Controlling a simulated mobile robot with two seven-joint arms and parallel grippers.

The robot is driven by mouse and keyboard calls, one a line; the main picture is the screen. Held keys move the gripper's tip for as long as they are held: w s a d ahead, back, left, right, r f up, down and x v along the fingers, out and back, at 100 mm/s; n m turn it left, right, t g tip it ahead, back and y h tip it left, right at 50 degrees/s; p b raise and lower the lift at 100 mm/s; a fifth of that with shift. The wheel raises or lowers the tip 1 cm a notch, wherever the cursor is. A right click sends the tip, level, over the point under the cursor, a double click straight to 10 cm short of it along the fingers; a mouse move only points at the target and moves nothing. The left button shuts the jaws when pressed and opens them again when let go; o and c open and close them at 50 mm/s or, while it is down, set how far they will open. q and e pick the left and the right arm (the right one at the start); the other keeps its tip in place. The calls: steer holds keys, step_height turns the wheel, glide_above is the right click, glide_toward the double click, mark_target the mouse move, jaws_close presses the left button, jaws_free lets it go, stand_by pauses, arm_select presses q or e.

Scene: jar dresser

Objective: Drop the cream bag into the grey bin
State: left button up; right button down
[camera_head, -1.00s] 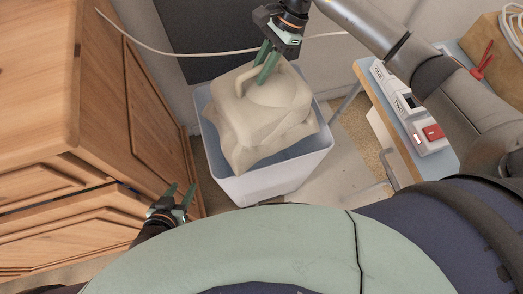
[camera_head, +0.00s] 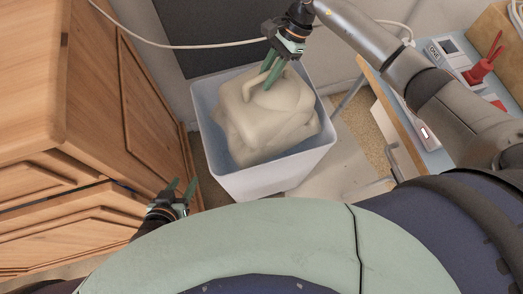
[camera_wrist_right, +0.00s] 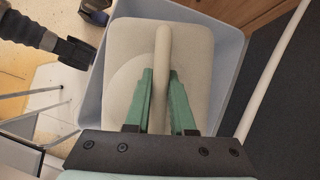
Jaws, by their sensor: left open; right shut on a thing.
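The cream bag (camera_head: 262,118) is inside the mouth of the grey bin (camera_head: 268,182), with its top and handle above the rim. My right gripper (camera_head: 274,76) is shut on the bag's handle from above. In the right wrist view the handle of the cream bag (camera_wrist_right: 120,55) runs between the green fingers of my right gripper (camera_wrist_right: 160,90), and the rim of the grey bin (camera_wrist_right: 228,60) surrounds the bag. My left gripper (camera_head: 180,192) is open and empty, low beside the wooden dresser. Whether the bag touches the bin's floor is hidden.
A wooden dresser (camera_head: 75,100) stands on the left, close to the bin. A blue-topped table (camera_head: 440,155) with a white switch box and a red item (camera_head: 484,65) is on the right. A pale cable (camera_head: 180,46) runs along the wall behind.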

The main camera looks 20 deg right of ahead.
steer(key=shift+f, duration=0.55)
steer(key=c, duration=0.7)
jaws_free()
steer(key=shift+f, duration=0.1)
steer(key=shift+d, duration=0.1)
steer(key=v, duration=1.2)
steer(key=shift+r, duration=0.35)
